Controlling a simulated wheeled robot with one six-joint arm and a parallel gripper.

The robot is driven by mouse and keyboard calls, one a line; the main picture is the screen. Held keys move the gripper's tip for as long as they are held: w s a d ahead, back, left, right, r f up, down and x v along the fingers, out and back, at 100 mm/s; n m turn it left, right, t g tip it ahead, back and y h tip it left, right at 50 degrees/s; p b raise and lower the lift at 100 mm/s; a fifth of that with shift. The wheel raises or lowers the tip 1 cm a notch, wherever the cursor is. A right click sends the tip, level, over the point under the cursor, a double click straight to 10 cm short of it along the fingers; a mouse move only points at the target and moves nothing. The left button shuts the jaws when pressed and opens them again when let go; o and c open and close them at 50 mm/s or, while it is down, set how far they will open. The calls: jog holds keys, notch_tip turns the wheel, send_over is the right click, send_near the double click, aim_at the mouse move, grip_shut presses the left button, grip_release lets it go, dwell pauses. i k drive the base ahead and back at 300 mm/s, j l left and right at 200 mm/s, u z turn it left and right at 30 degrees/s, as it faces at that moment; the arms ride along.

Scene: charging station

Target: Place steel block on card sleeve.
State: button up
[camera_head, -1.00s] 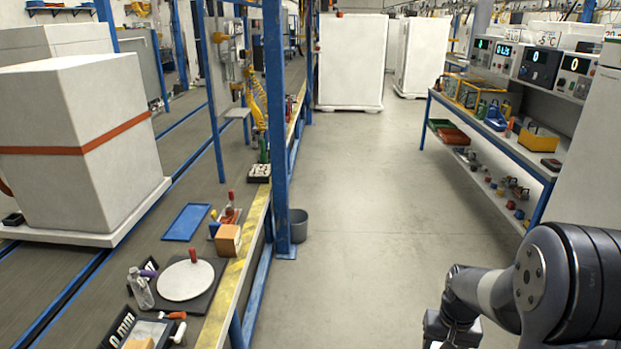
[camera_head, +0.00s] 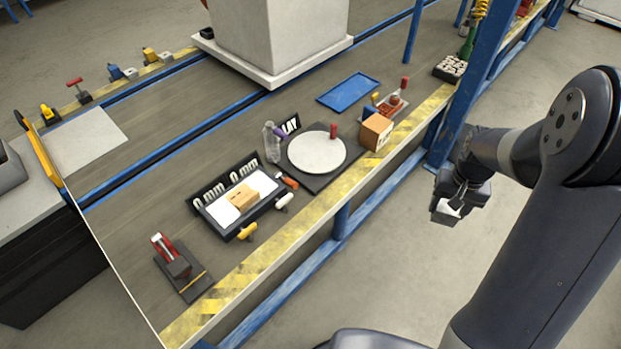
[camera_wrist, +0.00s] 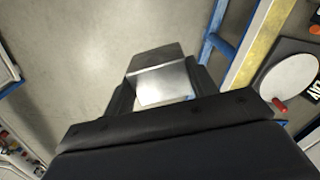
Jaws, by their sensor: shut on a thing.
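My gripper (camera_head: 452,206) is shut on the steel block (camera_head: 447,211), out over the floor to the right of the workbench in the head view. In the wrist view the block (camera_wrist: 158,82) is a shiny grey metal piece between the two dark fingers. I cannot make out a card sleeve with certainty. A small tan box-like piece (camera_head: 241,197) lies on a white sheet in a black tray, and a larger orange-brown box (camera_head: 376,132) stands further back near the bench edge.
The bench has a yellow-striped edge (camera_head: 284,238). On it are a white disc (camera_head: 316,152) on a dark mat, a clear bottle (camera_head: 271,142), a blue tray (camera_head: 348,92) and a red-handled tool (camera_head: 173,256). A blue post (camera_head: 475,75) rises beside the bench. Open floor lies right of it.

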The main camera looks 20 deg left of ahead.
aim_at(239, 194)
jog(key=i+u, duration=0.15)
jog(key=u, duration=0.35)
jog(key=i+u, duration=0.15)
jog(key=u, duration=0.35)
jog(key=i+l+u, duration=0.15)
jog(key=u, duration=0.35)
jog(key=i+u, duration=0.2)
jog(key=u, duration=0.15)
jog(key=i+l+u, duration=0.15)
jog(key=u, duration=0.25)
jog(key=i+l+u, duration=0.2)
jog(key=u, duration=0.15)
